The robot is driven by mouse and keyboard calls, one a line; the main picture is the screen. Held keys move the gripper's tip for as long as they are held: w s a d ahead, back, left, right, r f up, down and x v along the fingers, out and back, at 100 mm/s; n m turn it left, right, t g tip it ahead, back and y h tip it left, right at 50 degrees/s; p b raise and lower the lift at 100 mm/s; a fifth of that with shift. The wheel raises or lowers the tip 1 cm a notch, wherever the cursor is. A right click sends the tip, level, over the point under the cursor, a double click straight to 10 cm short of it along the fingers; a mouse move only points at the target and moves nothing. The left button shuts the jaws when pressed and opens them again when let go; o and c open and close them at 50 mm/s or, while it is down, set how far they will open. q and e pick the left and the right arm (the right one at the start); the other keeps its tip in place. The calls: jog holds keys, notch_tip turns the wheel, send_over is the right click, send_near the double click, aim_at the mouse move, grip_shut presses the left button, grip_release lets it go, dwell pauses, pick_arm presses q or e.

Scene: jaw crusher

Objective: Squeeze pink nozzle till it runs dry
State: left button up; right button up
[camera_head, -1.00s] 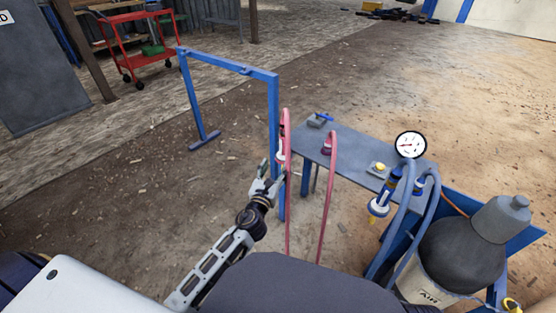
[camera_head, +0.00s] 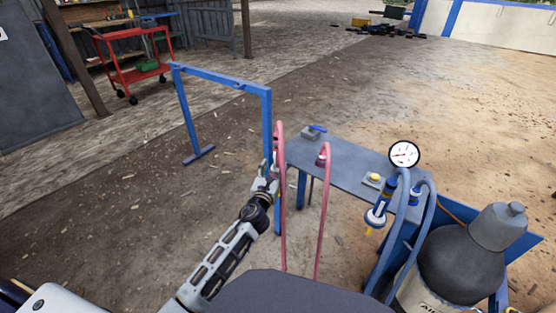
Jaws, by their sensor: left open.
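A pink hose (camera_head: 284,205) loops up beside the blue frame's right post, and its end bends over near the top of the loop. The nozzle at that end is small and partly hidden by my left gripper, so its details cannot be told. A second pink hose (camera_head: 321,215) rises to a pink fitting (camera_head: 322,158) at the table's left edge. My left gripper (camera_head: 268,172) is open, right beside the first pink hose and the post. Whether its fingers touch the nozzle cannot be told. My right gripper is not in view.
The blue frame (camera_head: 222,78) stands left of a grey table (camera_head: 352,165). On the table are a white dial gauge (camera_head: 404,154) and a yellow button (camera_head: 373,179). A blue nozzle with hose (camera_head: 378,212) and a dark gas cylinder (camera_head: 462,262) stand at the right.

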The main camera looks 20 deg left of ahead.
aim_at(277, 161)
pick_arm(q)
jog(key=shift+w, duration=0.8)
jog(key=shift+w+b, duration=0.35)
jog(key=shift+w, duration=0.65)
jog(key=shift+w+a, duration=0.1)
jog(key=shift+w, duration=0.9)
jog(key=shift+w+b, duration=0.35)
jog(key=shift+w, duration=0.15)
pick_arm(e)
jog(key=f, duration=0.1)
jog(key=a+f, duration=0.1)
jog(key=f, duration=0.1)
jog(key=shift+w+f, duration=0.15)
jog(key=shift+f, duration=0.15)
pick_arm(q)
jog(key=shift+c, duration=0.3)
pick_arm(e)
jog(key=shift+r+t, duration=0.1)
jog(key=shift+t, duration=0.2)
pick_arm(q)
grip_shut()
